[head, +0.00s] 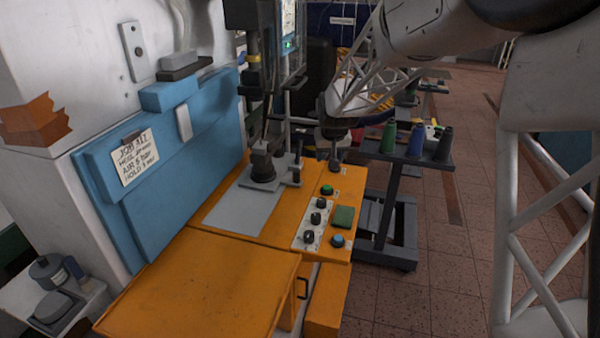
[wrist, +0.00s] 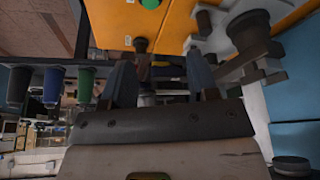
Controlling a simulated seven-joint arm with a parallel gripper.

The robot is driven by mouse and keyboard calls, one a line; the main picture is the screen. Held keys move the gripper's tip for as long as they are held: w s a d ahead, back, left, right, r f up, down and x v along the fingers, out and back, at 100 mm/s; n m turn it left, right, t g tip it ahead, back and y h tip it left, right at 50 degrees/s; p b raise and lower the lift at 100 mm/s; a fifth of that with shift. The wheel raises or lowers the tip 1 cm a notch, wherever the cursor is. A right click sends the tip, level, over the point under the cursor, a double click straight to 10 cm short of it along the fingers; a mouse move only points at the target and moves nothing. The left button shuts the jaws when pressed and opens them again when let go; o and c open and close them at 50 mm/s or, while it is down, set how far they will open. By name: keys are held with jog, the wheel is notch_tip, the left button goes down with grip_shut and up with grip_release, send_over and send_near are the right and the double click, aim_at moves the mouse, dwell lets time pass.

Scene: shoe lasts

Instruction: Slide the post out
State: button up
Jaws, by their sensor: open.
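In the wrist view, what looks like the same post (wrist: 140,46) lies ahead of my fingertips, nearer the left-hand finger. I cannot tell for sure that it is the task's post. My gripper (head: 335,132) is just above it in the head view. In the wrist view, my gripper (wrist: 160,72) is open, with nothing held between its two grey-blue fingers. Contact with the post cannot be made out.
A press fixture (head: 263,168) with a dark cylinder and clamp stands left of the post. A control panel (head: 312,225) is in front. A cart (head: 405,157) with thread cones stands at right.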

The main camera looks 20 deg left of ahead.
jog(key=n, duration=0.1)
send_over(297, 171)
jog(key=s+d, duration=0.1)
jog(key=s, duration=0.1)
notch_tip(297, 171, down, 8)
jog(key=shift+f, duration=0.1)
jog(key=shift+x, duration=3.75)
grip_shut()
